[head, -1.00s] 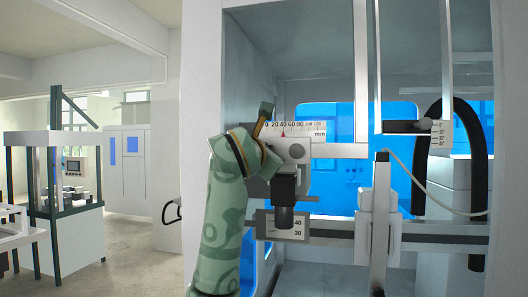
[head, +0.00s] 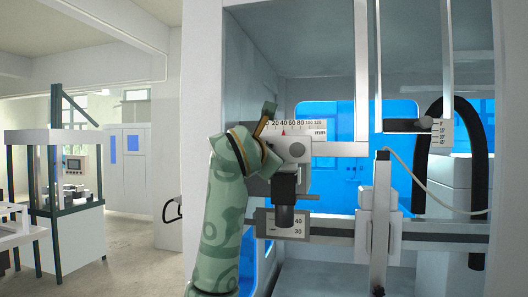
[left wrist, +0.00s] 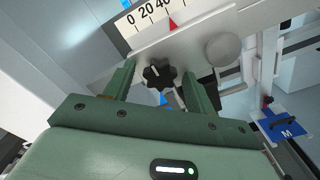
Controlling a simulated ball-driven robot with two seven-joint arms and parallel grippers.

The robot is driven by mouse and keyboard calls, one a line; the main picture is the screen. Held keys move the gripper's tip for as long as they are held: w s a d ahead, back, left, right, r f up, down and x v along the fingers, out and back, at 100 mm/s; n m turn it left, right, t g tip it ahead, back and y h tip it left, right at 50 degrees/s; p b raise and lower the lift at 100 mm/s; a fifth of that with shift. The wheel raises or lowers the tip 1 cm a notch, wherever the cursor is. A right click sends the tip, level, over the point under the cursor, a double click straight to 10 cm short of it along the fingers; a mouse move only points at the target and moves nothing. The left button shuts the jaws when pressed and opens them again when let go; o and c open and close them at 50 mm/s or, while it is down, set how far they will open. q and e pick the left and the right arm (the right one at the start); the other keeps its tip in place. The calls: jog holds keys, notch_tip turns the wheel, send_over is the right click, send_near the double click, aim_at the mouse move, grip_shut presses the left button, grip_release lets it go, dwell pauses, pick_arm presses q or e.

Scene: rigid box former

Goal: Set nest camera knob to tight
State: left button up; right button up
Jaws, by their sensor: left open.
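A black lobed knob (left wrist: 158,74) with a white mark sits on the pale carriage plate in the left wrist view. My left gripper (left wrist: 160,82) is open, with one finger on each side of the knob. I cannot tell whether the fingers touch it. In the head view my left gripper (head: 270,134) is at the left side of the carriage (head: 296,155) and hides the knob. The black camera (head: 284,216) hangs below the carriage. A white scale (head: 306,127) in mm stands above, its red pointer (head: 284,130) near 40. My right gripper is not in view.
A round grey knob (left wrist: 222,49) is right of the black one. A lower scale plate (head: 283,225) is by the camera. A vertical post (head: 380,220) and black hose (head: 478,180) stand to the right. A blue block marked M (left wrist: 284,128) is at the right.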

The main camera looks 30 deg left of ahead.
pick_arm(q)
jog(key=shift+s, duration=0.1)
jog(key=b+v, duration=0.2)
jog(key=v, duration=1.4)
jog(key=shift+b, duration=0.4)
